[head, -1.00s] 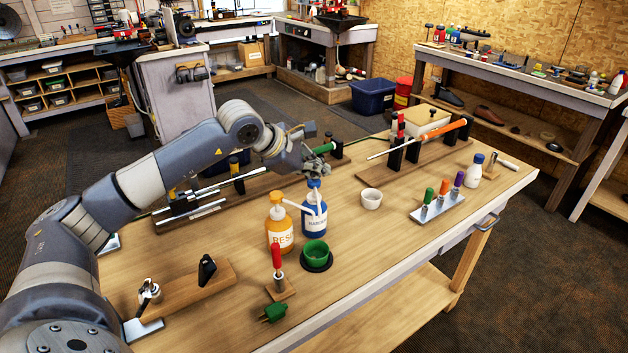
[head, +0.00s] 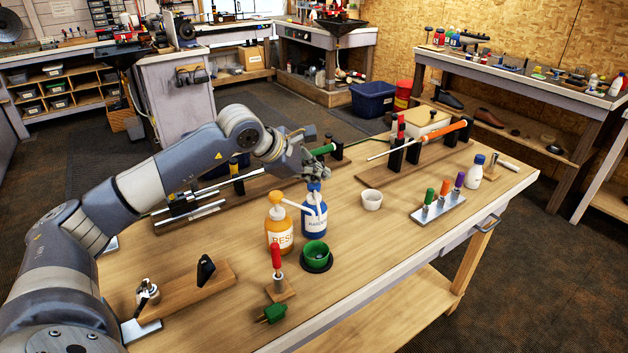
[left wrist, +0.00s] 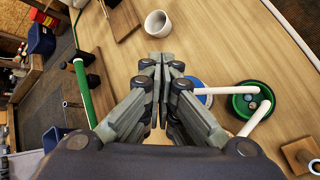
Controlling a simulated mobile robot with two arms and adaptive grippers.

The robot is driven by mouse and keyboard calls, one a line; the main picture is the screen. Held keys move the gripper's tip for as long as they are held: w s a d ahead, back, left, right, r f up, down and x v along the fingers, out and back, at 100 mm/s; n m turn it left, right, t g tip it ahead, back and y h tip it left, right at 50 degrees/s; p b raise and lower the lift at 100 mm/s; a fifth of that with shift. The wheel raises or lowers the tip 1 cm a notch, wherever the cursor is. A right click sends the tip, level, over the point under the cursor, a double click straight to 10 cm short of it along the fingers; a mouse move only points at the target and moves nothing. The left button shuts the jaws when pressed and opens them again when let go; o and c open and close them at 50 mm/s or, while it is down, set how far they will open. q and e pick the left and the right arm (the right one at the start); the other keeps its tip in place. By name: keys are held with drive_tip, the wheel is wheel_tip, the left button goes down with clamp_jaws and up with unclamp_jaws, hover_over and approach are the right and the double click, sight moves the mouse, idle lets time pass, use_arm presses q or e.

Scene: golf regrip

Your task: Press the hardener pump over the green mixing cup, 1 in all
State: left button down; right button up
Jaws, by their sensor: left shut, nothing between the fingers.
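The blue hardener bottle (head: 314,222) stands upright on the bench with its blue pump head (head: 313,187) and white spout. The green mixing cup (head: 316,251) sits on a dark round base in front of it, below the spouts. My left gripper (head: 318,173) is shut and empty, right at the top of the hardener pump head; it appears to touch it. In the left wrist view, the closed fingers (left wrist: 161,62) partly hide the blue pump (left wrist: 204,97), and the green cup (left wrist: 248,102) shows small pale spots inside. My right gripper is not in view.
The orange resin bottle (head: 279,236) stands close left of the hardener, its spout also toward the cup. A red-handled tool (head: 276,258) stands in front. A white cup (head: 371,199) and a tool rack (head: 438,209) are to the right. A clamped club lies behind.

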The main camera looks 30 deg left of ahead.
use_arm(q)
drive_tip(key=shift+f, duration=0.4)
drive_tip(key=shift+r, duration=0.1)
drive_tip(key=shift+w+a+r+p, duration=0.1)
drive_tip(key=shift+r+p, duration=0.8)
drive_tip(key=shift+r, duration=0.45)
drive_tip(key=shift+r, duration=0.1)
drive_tip(key=shift+r+p, duration=0.35)
drive_tip(key=shift+r, duration=0.2)
wheel_tip(320, 180, up, 4)
drive_tip(key=shift+f+p, duration=0.1)
drive_tip(key=shift+p, duration=1.15)
